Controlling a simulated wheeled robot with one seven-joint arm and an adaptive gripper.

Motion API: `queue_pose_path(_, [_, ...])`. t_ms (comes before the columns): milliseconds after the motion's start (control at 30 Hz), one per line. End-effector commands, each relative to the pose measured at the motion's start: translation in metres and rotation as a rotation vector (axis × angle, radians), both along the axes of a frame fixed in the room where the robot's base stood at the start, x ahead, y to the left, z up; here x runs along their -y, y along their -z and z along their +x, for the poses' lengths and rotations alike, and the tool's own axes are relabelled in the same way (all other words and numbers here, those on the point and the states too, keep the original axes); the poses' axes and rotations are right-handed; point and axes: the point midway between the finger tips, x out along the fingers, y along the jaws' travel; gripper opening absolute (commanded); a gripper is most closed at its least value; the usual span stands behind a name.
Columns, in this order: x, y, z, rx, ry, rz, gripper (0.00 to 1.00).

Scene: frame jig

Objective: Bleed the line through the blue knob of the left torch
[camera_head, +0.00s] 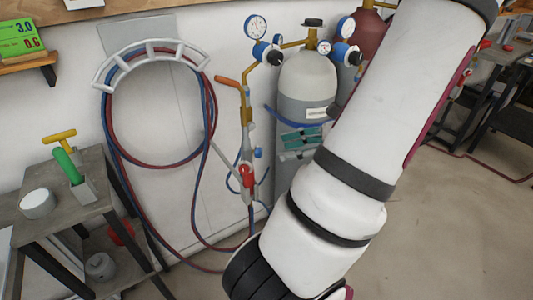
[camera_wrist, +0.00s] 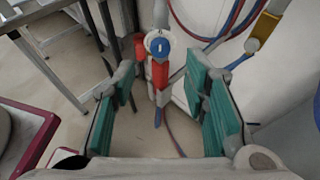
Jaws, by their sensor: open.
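A torch assembly hangs by the wall in the head view, with a brass body (camera_head: 246,110), an orange handle (camera_head: 228,81), a blue knob (camera_head: 257,153) and a red part (camera_head: 247,176). I cannot clearly separate a left torch from another. In the wrist view a blue knob with a pale ring (camera_wrist: 160,44) faces me above a red part (camera_wrist: 160,73). My gripper (camera_wrist: 160,88) is open, its teal pads on either side of the view, with the knob centred beyond the tips. No contact shows.
Red and blue hoses loop over a white wall rack (camera_head: 152,55). A grey gas cylinder (camera_head: 306,80) with gauges (camera_head: 256,27) stands behind my gripper. Open floor (camera_head: 440,220) lies at right.

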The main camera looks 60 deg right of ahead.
Motion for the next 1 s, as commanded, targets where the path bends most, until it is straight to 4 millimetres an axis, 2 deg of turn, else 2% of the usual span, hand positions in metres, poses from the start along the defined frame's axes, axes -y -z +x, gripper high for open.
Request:
queue_pose_path(100, [-0.006, 0.010, 0.021, 0.002, -0.002, 0.001, 0.41])
queue_pose_path(300, [-0.011, 0.020, 0.046, 0.001, -0.001, 0.001, 0.41])
queue_pose_path(500, [-0.013, 0.024, 0.056, 0.000, 0.000, 0.000, 0.41])
queue_pose_path(767, [-0.013, 0.024, 0.057, -0.001, 0.000, 0.000, 0.41])
queue_pose_path(933, [-0.013, 0.024, 0.056, -0.001, 0.000, 0.000, 0.05])
queue_pose_path(967, [-0.013, 0.024, 0.056, -0.001, 0.000, 0.000, 0.00])
queue_pose_path(1000, [-0.013, 0.024, 0.056, -0.001, 0.000, 0.000, 0.00])
